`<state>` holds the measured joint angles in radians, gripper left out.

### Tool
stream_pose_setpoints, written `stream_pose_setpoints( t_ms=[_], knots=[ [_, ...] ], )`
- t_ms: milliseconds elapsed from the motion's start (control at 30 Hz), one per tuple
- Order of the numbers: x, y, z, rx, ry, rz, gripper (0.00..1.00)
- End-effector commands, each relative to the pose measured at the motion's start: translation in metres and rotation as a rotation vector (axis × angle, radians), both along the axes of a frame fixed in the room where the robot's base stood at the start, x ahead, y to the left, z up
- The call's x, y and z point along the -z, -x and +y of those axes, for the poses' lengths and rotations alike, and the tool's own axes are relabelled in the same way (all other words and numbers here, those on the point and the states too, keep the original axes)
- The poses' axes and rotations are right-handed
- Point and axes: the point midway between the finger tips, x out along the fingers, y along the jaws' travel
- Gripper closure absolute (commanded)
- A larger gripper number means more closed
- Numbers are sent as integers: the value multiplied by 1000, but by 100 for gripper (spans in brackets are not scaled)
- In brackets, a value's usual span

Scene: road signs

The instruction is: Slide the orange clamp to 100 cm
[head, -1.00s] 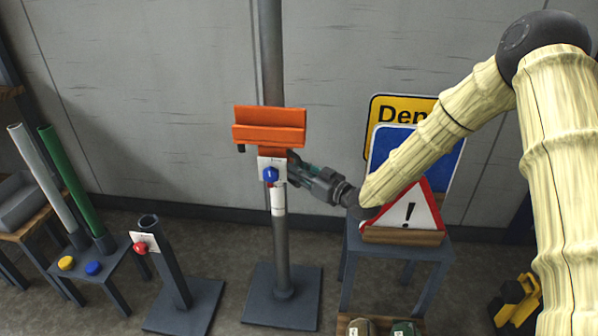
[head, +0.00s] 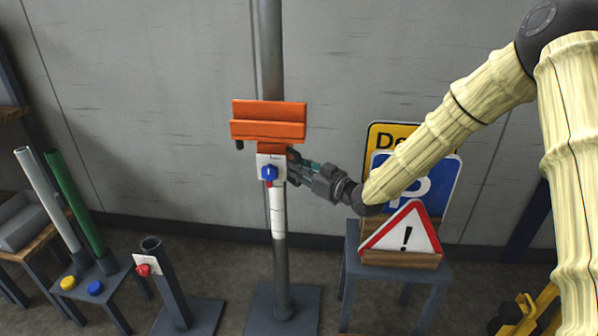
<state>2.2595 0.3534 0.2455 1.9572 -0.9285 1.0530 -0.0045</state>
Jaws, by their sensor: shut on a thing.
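The orange clamp (head: 268,122) sits around the grey post (head: 271,60), with a wide orange bracket facing me. A white plate with a blue knob (head: 268,173) is on the clamp's lower front. A white band with faint marks (head: 278,212) shows on the post below the plate; its figures are too small to read. My gripper (head: 294,168) reaches in from the right and is shut at the clamp's lower right side, just beside the plate. Its fingertips are partly hidden behind the clamp and plate.
A short post with a red knob (head: 143,270) stands at the lower left. White and green tubes (head: 75,208) stand on a small table farther left. Road signs (head: 408,232) lean on a stand right of the post. A grey wall is behind.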

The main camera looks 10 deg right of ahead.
Motion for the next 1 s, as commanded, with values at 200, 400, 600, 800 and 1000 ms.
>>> stream_pose_setpoints(
  t_ms=[200, 400, 600, 800, 1000],
  knots=[
    [-3, -2, -1, 2, -2, -5, 71],
    [-1, -1, 0, 1, -1, -2, 63],
    [0, 1, -1, 0, 0, -1, 63],
    [0, 14, -15, 1, 1, -1, 63],
    [-1, 41, -40, 2, -2, -1, 63]
  ],
)
